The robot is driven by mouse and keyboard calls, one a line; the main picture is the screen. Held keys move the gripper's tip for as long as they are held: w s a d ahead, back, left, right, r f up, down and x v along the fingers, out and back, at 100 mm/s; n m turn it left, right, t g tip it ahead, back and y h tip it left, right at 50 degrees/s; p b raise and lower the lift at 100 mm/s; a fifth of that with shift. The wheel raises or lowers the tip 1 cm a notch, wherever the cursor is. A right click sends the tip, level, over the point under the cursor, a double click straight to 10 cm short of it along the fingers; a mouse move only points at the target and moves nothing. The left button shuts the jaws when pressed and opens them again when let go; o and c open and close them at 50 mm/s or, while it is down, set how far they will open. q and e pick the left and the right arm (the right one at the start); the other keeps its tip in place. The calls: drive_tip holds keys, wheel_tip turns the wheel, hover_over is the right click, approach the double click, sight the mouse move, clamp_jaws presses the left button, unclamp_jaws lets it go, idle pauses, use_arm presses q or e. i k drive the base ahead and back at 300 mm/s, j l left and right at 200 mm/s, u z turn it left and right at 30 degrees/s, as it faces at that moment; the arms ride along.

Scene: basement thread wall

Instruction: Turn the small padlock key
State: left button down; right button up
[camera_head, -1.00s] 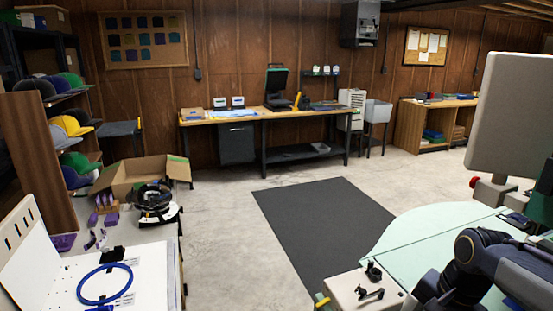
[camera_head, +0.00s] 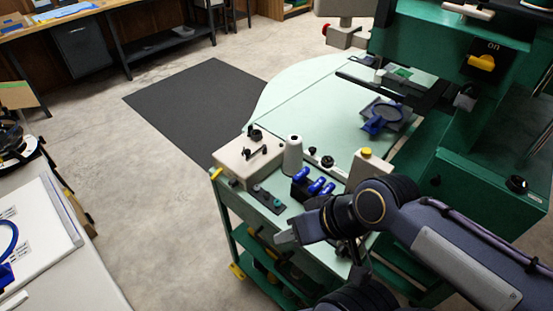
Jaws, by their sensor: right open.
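I cannot make out a small padlock key or a padlock in the head view. My right gripper (camera_head: 287,238) reaches in from the lower right, pointing left over the near edge of the pale green table (camera_head: 300,110). It is open, and I see nothing between its fingers. It is just in front of a group of blue-handled parts (camera_head: 314,184). A yellow switch (camera_head: 482,62) on a black plate marked "ON" sits on the green machine (camera_head: 400,40) at the upper right, well away from the gripper. My left gripper is not in view.
A beige box with black knobs (camera_head: 241,164), a white thread cone (camera_head: 292,155) and a beige box with a yellow button (camera_head: 363,168) stand on the table. A blue hoop frame (camera_head: 384,115) lies further back. A white bench (camera_head: 60,250) is at left.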

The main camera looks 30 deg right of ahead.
sight(462, 105)
drive_tip(key=z, duration=2.35)
drive_tip(key=l+u, duration=0.1)
drive_tip(key=l, duration=0.25)
